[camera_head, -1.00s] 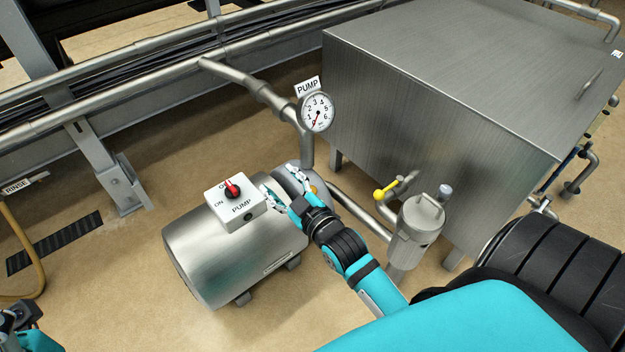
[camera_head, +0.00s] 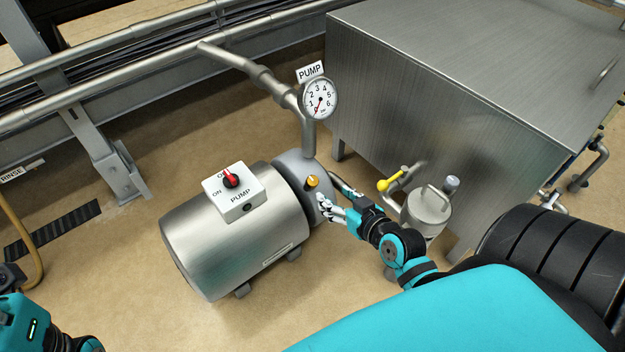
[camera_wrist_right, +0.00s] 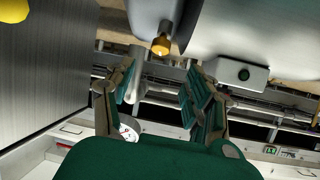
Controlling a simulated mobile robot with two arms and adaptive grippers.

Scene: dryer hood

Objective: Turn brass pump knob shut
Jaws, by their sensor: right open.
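The brass pump knob (camera_head: 312,182) is a small yellow-gold knob on the rounded grey pump head (camera_head: 290,168), at the end of the steel motor. My right gripper (camera_head: 331,196) is open and empty, just right of the knob and apart from it in the head view. In the right wrist view the knob (camera_wrist_right: 160,46) shows beyond the open fingers (camera_wrist_right: 158,75), roughly between them across the picture. Whether it is turned open or shut I cannot tell. Part of my left arm shows at the lower left; its fingers are not visible.
A gauge (camera_head: 320,99) stands on the pipe above the pump head. A yellow valve handle (camera_head: 390,184), a filter canister (camera_head: 428,212) and a steel tank (camera_head: 420,120) lie to the right.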

